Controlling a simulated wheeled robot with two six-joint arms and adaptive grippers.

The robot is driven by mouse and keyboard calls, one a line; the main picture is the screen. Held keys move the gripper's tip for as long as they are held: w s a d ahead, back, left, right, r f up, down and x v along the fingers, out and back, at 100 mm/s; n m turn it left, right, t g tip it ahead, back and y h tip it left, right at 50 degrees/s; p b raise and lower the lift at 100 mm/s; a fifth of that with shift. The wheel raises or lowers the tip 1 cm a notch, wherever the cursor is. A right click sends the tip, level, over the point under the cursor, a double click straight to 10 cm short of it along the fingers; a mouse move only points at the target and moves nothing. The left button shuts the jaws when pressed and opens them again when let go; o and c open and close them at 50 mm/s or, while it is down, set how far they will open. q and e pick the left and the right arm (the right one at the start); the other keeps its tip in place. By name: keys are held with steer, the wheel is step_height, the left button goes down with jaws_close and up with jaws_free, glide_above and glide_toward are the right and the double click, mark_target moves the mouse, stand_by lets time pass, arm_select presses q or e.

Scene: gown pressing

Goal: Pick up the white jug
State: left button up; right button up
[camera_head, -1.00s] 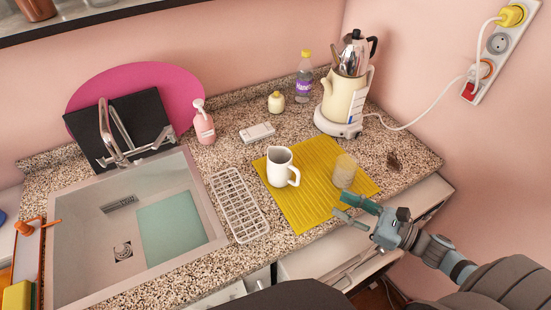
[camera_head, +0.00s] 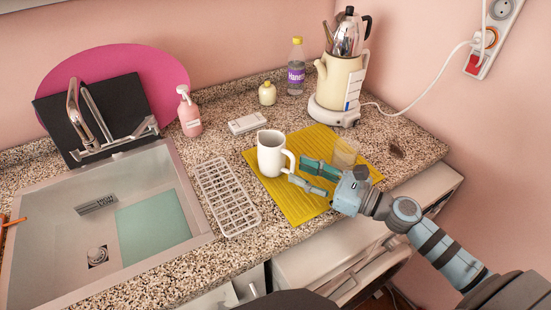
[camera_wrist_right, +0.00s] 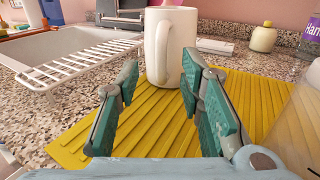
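The white jug (camera_head: 270,155) stands upright on a yellow ribbed mat (camera_head: 305,206), its handle toward the right in the head view. In the right wrist view the jug (camera_wrist_right: 171,46) is straight ahead, beyond the fingertips, with its handle facing me. My right gripper (camera_head: 309,176) is open and empty, low over the mat, just right of the jug's handle. In the wrist view its two teal-padded fingers (camera_wrist_right: 158,88) stand apart with a gap in front of the jug. My left gripper is not in view.
A clear glass (camera_head: 345,152) stands on the mat close to my right gripper. A white rack (camera_head: 228,196) lies left of the mat, beside the sink (camera_head: 52,265). A cream kettle (camera_head: 340,82) stands behind. An open drawer (camera_head: 330,252) is below the counter edge.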

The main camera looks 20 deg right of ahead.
mark_target(293, 170)
steer(key=p+x, duration=0.1)
steer(key=x, duration=0.2)
steer(key=shift+w+r, duration=0.15)
steer(key=shift+w+a, duration=0.1)
steer(key=shift+w, duration=0.1)
steer(key=shift+s+f, duration=0.15)
steer(key=shift+f, duration=0.05)
jaws_close()
